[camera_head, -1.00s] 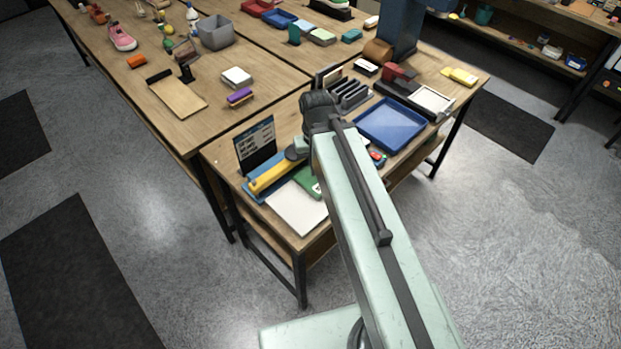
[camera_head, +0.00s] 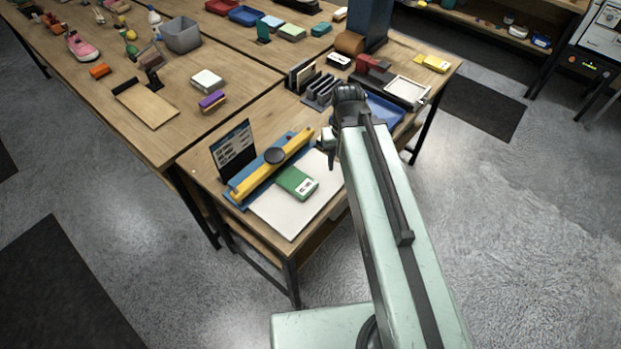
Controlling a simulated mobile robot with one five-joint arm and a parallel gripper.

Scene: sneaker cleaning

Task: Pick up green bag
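A small green bag (camera_head: 294,183) with a white label lies on a white sheet or board (camera_head: 283,214) near the front corner of the nearest table. It is in plain view and nothing covers it. My gripper (camera_head: 329,147) is to the right of and a little beyond the bag in the picture, apart from it. Only a small part of the gripper shows past the dark end joint of my arm, so I cannot tell if its fingers are open or shut.
A yellow bar (camera_head: 256,174) with a dark round knob lies beside the bag, on a blue base. A dark upright card (camera_head: 234,148) stands behind it. A blue tray (camera_head: 384,110) is partly hidden behind my arm. Free floor lies left and right of the table.

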